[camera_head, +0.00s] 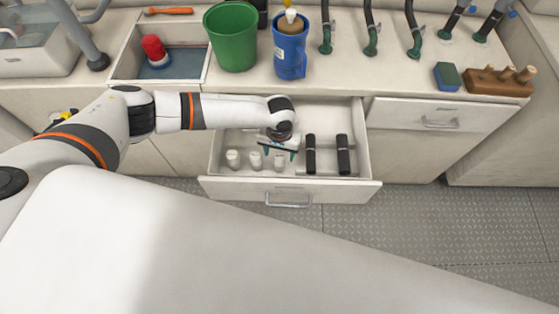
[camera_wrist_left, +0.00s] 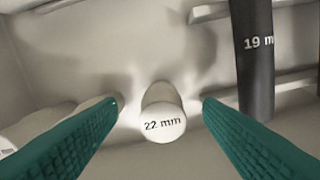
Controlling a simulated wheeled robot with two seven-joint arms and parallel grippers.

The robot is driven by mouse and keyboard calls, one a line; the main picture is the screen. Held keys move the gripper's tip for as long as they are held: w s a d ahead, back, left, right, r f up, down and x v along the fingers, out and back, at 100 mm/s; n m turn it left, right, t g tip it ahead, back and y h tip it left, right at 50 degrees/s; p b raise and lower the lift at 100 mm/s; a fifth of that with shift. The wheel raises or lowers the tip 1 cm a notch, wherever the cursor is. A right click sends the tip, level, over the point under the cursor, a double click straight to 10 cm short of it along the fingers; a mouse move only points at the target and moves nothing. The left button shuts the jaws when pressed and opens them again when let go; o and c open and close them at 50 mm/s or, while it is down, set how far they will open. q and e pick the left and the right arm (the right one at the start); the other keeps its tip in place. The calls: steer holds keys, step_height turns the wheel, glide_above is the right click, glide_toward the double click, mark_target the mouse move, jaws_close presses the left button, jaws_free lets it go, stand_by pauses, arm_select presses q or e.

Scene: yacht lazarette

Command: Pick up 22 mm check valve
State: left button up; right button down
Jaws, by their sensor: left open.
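The 22 mm check valve (camera_wrist_left: 163,115) is a small white cylinder with "22 mm" printed on its end. In the left wrist view it stands between the two green fingers of my left gripper (camera_wrist_left: 158,115), which is open, with gaps on both sides. In the head view my left gripper (camera_head: 281,150) reaches down into the open drawer (camera_head: 222,185), over the rightmost of the small white cylinders (camera_head: 279,162). My right gripper is not in view.
Two more white cylinders (camera_head: 233,158) (camera_head: 255,160) stand to the left in the drawer. Two black tubes (camera_head: 311,155) (camera_head: 343,155) lie to the right; one reads "19 m" (camera_wrist_left: 257,55). A green bucket (camera_head: 233,40) and a blue container (camera_head: 290,55) stand on the counter behind.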

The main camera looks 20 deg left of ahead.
arm_select(q)
steer(key=shift+s+d+f, duration=0.1)
steer(key=shift+s+f, duration=0.1)
steer(key=shift+f, duration=1.75)
steer(key=c, duration=1.1)
